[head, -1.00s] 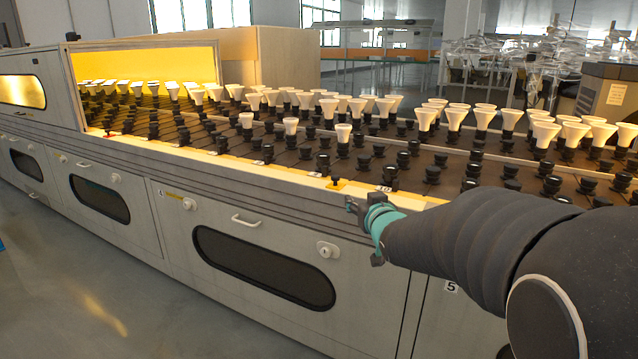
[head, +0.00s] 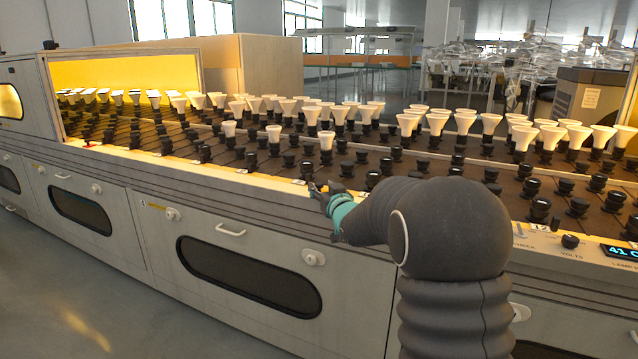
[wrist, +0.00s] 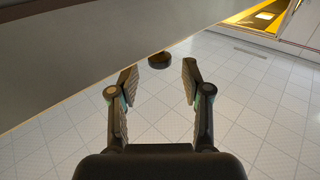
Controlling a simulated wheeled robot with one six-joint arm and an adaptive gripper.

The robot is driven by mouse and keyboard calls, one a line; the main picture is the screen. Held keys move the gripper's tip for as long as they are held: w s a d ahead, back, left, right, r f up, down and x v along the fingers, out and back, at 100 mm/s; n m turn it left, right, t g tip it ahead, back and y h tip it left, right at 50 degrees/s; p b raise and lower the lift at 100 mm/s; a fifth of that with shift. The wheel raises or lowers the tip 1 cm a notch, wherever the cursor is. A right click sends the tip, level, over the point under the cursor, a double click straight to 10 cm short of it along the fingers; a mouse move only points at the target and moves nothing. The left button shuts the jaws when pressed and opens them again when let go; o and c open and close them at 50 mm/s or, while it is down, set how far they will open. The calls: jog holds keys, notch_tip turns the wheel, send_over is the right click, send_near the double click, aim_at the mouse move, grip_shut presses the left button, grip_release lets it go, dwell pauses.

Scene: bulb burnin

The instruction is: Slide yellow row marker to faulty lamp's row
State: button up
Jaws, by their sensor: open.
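My gripper (head: 317,188) is at the front ledge of the lamp rack, its fingers apart and nothing held between them. It also shows in the wrist view (wrist: 158,72). There a dark round knob (wrist: 159,60) lies just beyond the fingertips, roughly between them; I cannot tell whether it belongs to the yellow row marker. The marker is not clearly visible in the head view, where my gripper and arm cover part of the ledge. White lamps (head: 326,140) stand in black sockets on the rack. I cannot tell which lamp is faulty.
The rack's pale front ledge (head: 220,173) runs along the cabinet (head: 150,225), with small row labels. A red piece (head: 88,144) sits on its left part. A voltage knob (head: 570,241) and display (head: 622,251) are at right. Floor (head: 70,300) in front is clear.

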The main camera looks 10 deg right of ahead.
aim_at(320, 184)
jog(key=shift+w+a, duration=0.15)
jog(key=shift+w, duration=0.65)
jog(key=shift+w+a, duration=0.1)
jog(key=shift+w, duration=0.7)
grip_shut()
